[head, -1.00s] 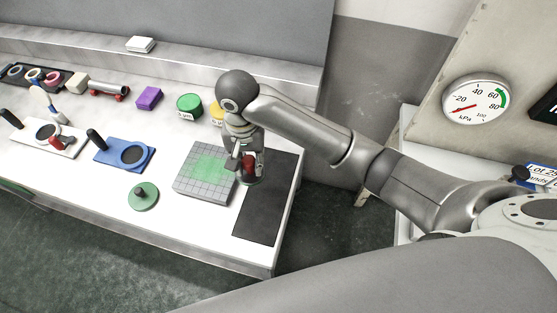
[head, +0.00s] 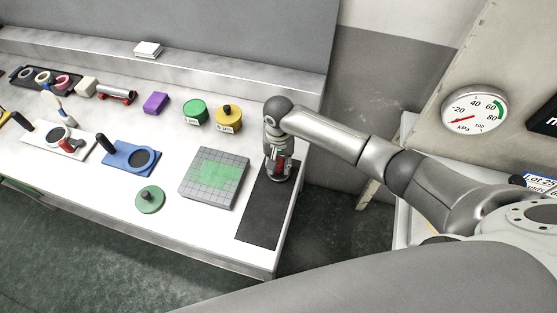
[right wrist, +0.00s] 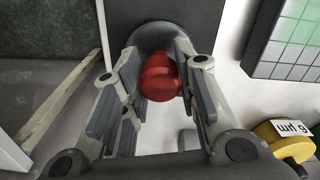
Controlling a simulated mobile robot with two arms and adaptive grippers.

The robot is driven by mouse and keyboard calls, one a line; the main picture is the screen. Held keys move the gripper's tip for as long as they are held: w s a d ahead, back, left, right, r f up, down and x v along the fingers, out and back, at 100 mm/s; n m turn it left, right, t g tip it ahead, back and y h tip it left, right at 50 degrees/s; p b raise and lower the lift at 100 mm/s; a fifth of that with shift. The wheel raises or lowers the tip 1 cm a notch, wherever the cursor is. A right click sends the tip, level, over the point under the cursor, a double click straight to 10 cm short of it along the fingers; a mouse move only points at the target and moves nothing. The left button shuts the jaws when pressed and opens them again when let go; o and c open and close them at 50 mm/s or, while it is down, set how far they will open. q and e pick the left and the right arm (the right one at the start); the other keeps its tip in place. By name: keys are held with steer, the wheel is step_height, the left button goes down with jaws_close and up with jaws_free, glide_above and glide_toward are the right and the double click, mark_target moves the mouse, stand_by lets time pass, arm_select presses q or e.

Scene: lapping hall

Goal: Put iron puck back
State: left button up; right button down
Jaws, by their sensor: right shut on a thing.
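The iron puck, a grey disc with a red knob (right wrist: 160,78), is in my right gripper (right wrist: 155,90). The gripper's fingers stand on either side of the knob in the right wrist view. In the head view the right gripper (head: 280,172) is over the far part of the dark mat (head: 264,215) at the table's right end. Only a bit of red shows between its fingers there, and the disc is mostly hidden. I cannot tell whether the puck touches the mat. The gridded plate (head: 229,200) with a green smear lies just left of the mat. My left gripper is not in view.
A green disc with a knob (head: 150,199) and a blue holder (head: 119,158) lie left of the plate. Green (head: 195,112) and yellow (head: 228,118) containers and a purple block (head: 156,102) stand behind. The mat's near part is bare, close to the table's edge.

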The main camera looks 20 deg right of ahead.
steer(key=shift+a+f, duration=0.1)
steer(key=c, duration=1.1)
jaws_free()
step_height(320, 180, up, 12)
steer(key=shift+r+b, duration=0.1)
steer(key=shift+b, duration=1)
